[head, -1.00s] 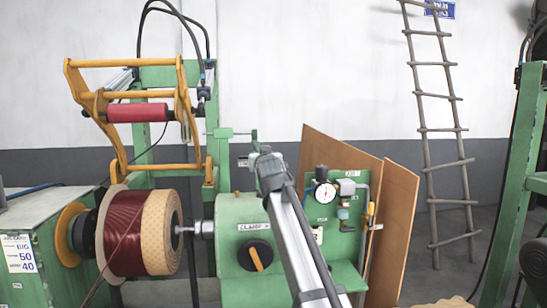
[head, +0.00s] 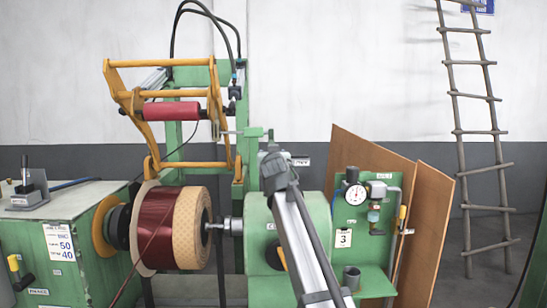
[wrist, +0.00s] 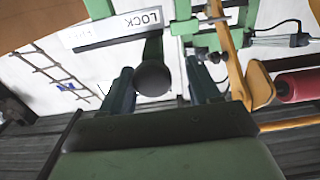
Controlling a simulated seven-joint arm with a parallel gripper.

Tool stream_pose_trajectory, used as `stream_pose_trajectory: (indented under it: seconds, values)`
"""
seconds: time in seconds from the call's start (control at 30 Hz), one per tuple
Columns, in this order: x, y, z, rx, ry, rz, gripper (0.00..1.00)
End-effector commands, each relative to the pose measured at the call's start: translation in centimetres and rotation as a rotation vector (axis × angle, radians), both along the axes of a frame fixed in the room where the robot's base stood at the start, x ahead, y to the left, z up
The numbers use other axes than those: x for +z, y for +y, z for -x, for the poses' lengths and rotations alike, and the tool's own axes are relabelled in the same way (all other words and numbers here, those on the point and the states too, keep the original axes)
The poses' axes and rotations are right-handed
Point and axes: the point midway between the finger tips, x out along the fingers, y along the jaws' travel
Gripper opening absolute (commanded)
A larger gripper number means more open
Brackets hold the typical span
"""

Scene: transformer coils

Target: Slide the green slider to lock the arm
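The green slider (head: 259,132) shows in the head view at the upper end of the green frame, beside the yellow swing arm (head: 218,120). My gripper (head: 268,150) is just below and in front of it, and my arm hides part of this area. In the wrist view, a dark round knob (wrist: 153,78) on a short stem lies between my two fingers (wrist: 163,88). The fingers are apart, with gaps visible on both sides of the knob.
A wire-wound spool (head: 165,228) sits on the winder, left of the green tailstock (head: 317,215). A red roller (head: 171,110) hangs in the yellow frame. A panel with a gauge (head: 356,194) and brown boards (head: 425,235) stand at the right, before a ladder (head: 467,190).

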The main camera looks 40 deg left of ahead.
Motion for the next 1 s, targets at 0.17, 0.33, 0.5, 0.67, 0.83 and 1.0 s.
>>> stream_pose_trajectory:
  seconds: [0.17, 0.33, 0.5, 0.67, 0.83, 1.0]
  values:
    - [-0.1, -0.1, 0.0, -0.002, 0.001, 0.002, 0.62]
    - [-0.2, -0.6, 0.3, -0.002, 0.001, 0.002, 0.62]
    - [-0.2, -1.8, 1.5, -0.002, 0.001, 0.002, 0.62]
    - [-0.2, -3.7, 3.4, -0.002, 0.001, 0.002, 0.62]
    - [-0.3, -6.1, 5.8, -0.001, 0.0, 0.001, 0.62]
    - [-0.2, -8.3, 8.0, -0.001, 0.0, 0.0, 0.62]
